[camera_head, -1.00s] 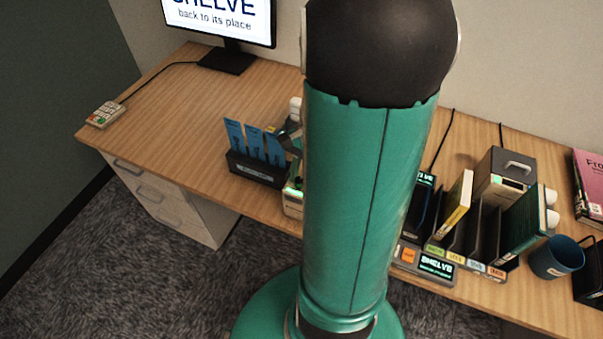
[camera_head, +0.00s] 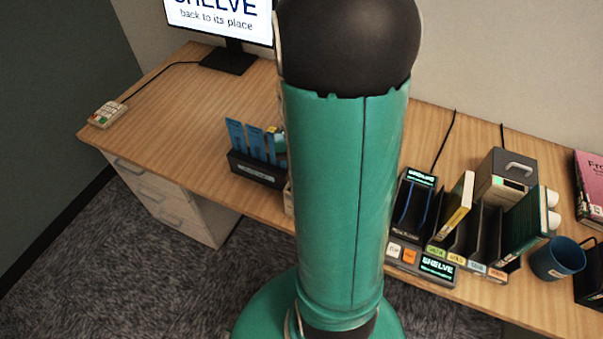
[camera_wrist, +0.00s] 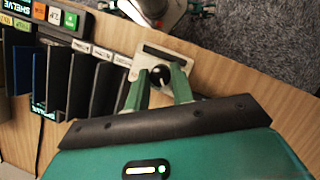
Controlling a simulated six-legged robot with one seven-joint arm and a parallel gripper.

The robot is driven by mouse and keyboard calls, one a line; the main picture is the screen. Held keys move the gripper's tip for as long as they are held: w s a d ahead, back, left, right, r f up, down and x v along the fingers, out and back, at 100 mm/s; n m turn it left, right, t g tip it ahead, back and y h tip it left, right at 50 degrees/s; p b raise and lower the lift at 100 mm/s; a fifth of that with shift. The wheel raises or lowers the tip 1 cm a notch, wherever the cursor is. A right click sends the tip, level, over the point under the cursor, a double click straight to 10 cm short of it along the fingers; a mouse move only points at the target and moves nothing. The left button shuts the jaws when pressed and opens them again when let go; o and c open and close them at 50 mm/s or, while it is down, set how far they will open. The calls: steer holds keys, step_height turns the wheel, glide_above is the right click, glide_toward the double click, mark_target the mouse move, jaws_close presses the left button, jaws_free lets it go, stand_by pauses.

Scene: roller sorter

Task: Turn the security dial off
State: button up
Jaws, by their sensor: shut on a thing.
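The security dial appears in the wrist view as a round black knob (camera_wrist: 160,79) on a pale plate with a dark slot, at the desk's edge. My gripper (camera_wrist: 161,71) has its two green fingers on either side of the knob and is shut on it. A small pale mark shows on the knob, but its setting is too small to read. In the head view my own arm covers the middle of the desk, and the dial and fingertips are hidden behind it.
The black sorter (camera_head: 464,221) with labelled slots and buttons stands right of my arm. A blue mug (camera_head: 557,258) and a grey box (camera_head: 503,176) are near it. A black holder with blue cards (camera_head: 257,146) stands left of my arm.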

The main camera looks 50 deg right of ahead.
steer(key=shift+w+n+h, duration=0.1)
steer(key=shift+n+h, duration=0.3)
steer(key=shift+n, duration=0.8)
steer(key=o, duration=1)
steer(key=shift+r, duration=0.1)
steer(key=v, duration=1.3)
steer(key=shift+w+r, duration=0.2)
steer(key=shift+w, duration=0.15)
